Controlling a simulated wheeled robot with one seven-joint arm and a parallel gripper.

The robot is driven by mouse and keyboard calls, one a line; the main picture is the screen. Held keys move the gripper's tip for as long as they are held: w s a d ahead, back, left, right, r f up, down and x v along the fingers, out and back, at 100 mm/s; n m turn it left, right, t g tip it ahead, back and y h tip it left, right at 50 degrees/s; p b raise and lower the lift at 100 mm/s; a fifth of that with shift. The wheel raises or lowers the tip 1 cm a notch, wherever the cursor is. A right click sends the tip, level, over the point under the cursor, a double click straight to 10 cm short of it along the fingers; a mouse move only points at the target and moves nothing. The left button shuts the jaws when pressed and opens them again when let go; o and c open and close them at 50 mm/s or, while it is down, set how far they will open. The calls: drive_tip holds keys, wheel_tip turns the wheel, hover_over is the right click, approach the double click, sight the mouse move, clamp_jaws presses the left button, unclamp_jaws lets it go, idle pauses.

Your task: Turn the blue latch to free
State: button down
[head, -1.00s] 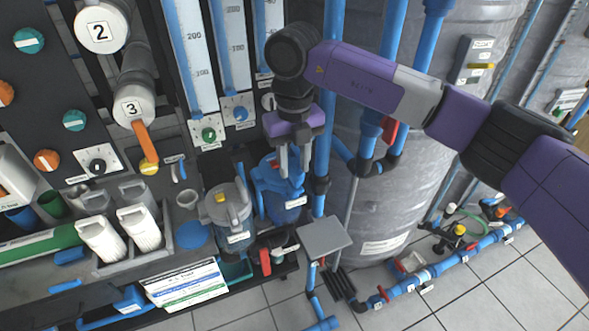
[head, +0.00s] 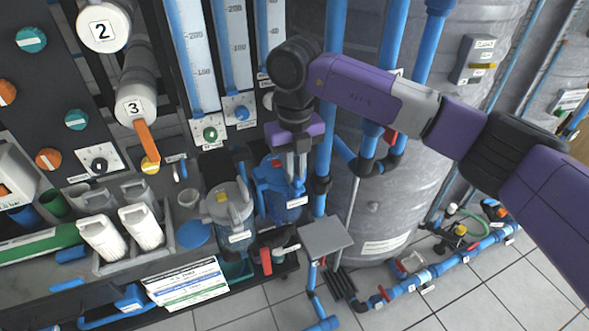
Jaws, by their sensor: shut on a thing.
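A blue canister (head: 273,190) with a blue lid stands on the lower shelf, left of the blue vertical pipe. My gripper (head: 296,178) points down at the right side of its lid. Its two grey fingers are close together, shut on the blue latch at the lid. The latch is mostly hidden by the fingers, so I cannot tell its angle.
A grey-lidded canister (head: 229,214) stands just left of the blue one. A grey plate (head: 325,237) sits in front to the right. Blue pipes (head: 333,100) and a large grey tank (head: 385,205) stand close on the right. The tiled floor (head: 470,290) is partly clear.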

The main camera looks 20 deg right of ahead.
drive_tip(key=shift+n, duration=0.3)
drive_tip(key=n, duration=0.3)
drive_tip(key=shift+d+n+b, duration=0.1)
drive_tip(key=shift+n+b, duration=0.2)
drive_tip(key=shift+b, duration=0.05)
drive_tip(key=n, duration=0.4)
drive_tip(key=shift+r+n+b, duration=0.1)
drive_tip(key=shift+n+b, duration=0.2)
drive_tip(key=n, duration=0.4)
drive_tip(key=shift+n, duration=2.5)
drive_tip(key=c, duration=1.5)
unclamp_jaws()
drive_tip(key=shift+o, duration=0.2)
